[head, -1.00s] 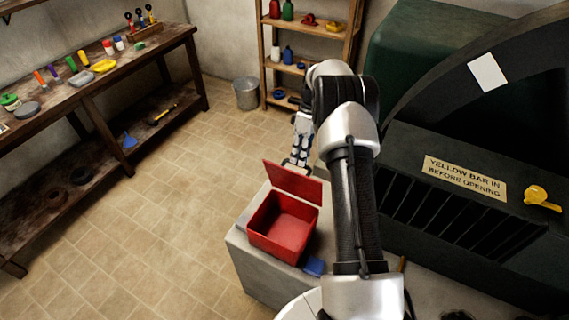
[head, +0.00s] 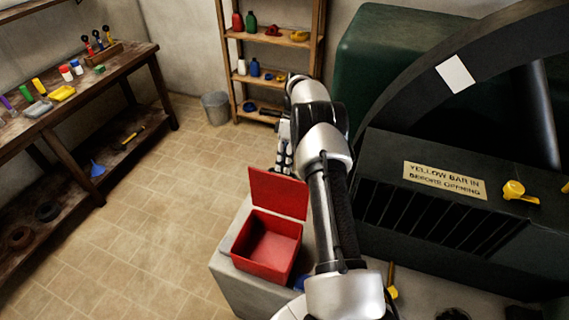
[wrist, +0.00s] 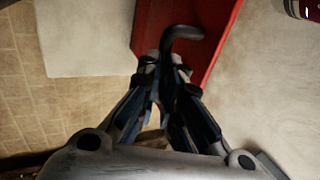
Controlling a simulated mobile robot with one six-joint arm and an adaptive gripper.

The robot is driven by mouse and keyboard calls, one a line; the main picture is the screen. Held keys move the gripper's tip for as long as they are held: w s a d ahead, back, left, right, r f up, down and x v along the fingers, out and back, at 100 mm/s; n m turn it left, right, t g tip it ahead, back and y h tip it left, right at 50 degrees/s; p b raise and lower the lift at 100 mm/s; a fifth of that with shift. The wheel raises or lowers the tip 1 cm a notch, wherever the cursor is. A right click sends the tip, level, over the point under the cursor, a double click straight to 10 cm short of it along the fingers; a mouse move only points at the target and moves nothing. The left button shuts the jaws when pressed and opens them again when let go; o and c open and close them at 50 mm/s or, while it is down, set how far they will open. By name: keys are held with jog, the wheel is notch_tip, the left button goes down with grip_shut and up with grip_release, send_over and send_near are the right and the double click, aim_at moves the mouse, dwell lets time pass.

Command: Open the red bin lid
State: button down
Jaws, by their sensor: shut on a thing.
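The red bin (head: 266,270) stands on a pale grey block, and I see its empty inside. Its red lid (head: 278,193) is raised and stands up at the bin's far edge. In the wrist view the red lid (wrist: 218,25) runs behind the fingers, with a dark curved handle (wrist: 184,36) on it. My gripper (head: 283,157) is behind the lid in the head view. In the wrist view my gripper (wrist: 168,68) is shut on the handle. The exact contact at the fingertips is partly hidden.
The grey block (head: 235,285) carries the bin, with a partly hidden blue thing (head: 301,282) beside it. A dark machine (head: 440,215) with a yellow bar sign stands at right.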

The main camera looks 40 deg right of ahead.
jog(key=x, duration=0.2)
jog(key=shift+s+a+f, duration=0.1)
jog(key=shift+s+f, duration=0.1)
jog(key=c, duration=2.1)
grip_release()
jog(key=shift+o, duration=1.4)
jog(key=shift+w, duration=0.35)
jog(key=shift+o, duration=0.7)
jog(key=shift+s+r, duration=0.2)
jog(key=shift+r, duration=0.05)
jog(key=shift+w, duration=0.1)
notch_tip(320, 180, up, 10)
jog(key=shift+f, duration=0.1)
